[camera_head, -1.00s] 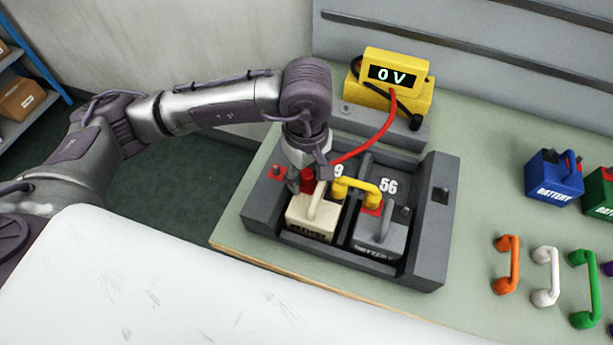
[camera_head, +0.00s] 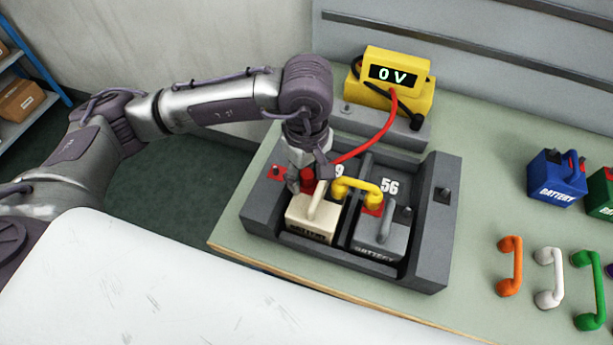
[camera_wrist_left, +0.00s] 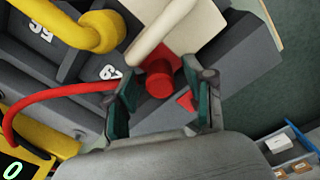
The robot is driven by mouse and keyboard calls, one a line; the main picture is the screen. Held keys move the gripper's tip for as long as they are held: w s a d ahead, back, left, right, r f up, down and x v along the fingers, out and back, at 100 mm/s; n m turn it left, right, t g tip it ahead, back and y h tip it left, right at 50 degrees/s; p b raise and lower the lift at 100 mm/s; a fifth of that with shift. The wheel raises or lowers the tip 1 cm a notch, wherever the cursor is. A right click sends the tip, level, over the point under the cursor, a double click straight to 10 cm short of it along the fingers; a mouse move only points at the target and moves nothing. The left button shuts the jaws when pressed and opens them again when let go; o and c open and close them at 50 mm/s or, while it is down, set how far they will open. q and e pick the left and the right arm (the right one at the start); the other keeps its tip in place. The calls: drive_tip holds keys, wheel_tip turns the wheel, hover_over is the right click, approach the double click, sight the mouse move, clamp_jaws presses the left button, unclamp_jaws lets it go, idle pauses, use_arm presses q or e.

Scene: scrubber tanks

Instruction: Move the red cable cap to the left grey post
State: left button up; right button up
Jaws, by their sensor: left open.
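The red cable cap (camera_head: 307,183) stands at the back of the cream battery (camera_head: 312,222), at the end of a red cable. It also shows in the left wrist view (camera_wrist_left: 159,79). My left gripper (camera_wrist_left: 163,92) is open, with one finger on each side of the cap and a gap to each. In the head view the gripper (camera_head: 308,174) partly hides the cap. The left grey post (camera_head: 276,174) rises from a red patch on the tray's left wall, just left of the gripper. My right gripper is not in view.
A dark grey tray (camera_head: 438,235) holds the cream battery and a grey battery (camera_head: 379,240), joined by a yellow connector (camera_head: 357,187). A yellow meter (camera_head: 398,76) reading 0 V stands behind. Several coloured handles and batteries lie to the right.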

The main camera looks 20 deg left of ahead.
sight(307, 172)
use_arm(q)
clamp_jaws()
drive_tip(key=shift+r, duration=0.15)
idle(0.4)
drive_tip(key=shift+r+p, duration=1.45)
drive_tip(key=shift+r, duration=1.45)
